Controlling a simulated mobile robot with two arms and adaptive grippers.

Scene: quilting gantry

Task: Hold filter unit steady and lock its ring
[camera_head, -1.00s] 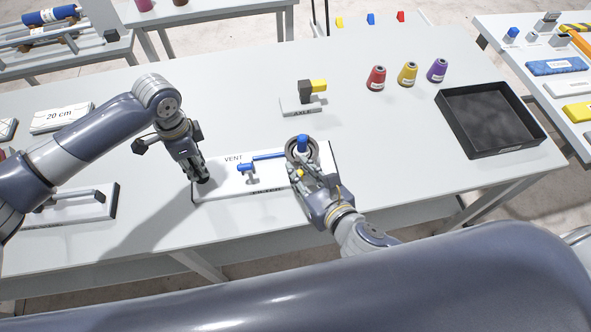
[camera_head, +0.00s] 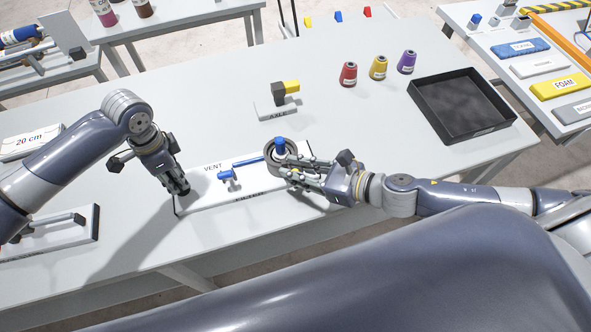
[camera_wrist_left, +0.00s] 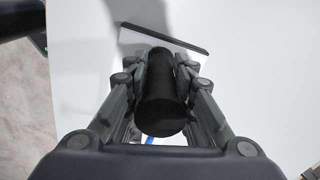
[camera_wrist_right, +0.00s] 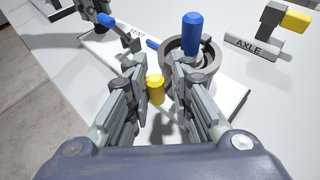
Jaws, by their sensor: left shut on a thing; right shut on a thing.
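The filter unit is a white board (camera_head: 205,200) marked VENT and FILTER, carrying a grey ring (camera_head: 270,164) around a blue-topped post (camera_head: 280,146). A blue valve handle (camera_head: 228,175) and blue rod lie left of the ring. My left gripper (camera_head: 184,190) is at the board's left end, shut on an upright black cylindrical grip (camera_wrist_left: 160,105). My right gripper (camera_head: 297,172) comes in from the right, low beside the ring, shut on a yellow knob (camera_wrist_right: 156,88). Whether the knob joins the ring is hidden by the fingers.
An AXLE block (camera_head: 275,107) stands behind the board. Another white board (camera_head: 60,236) lies at left. The table between is clear.

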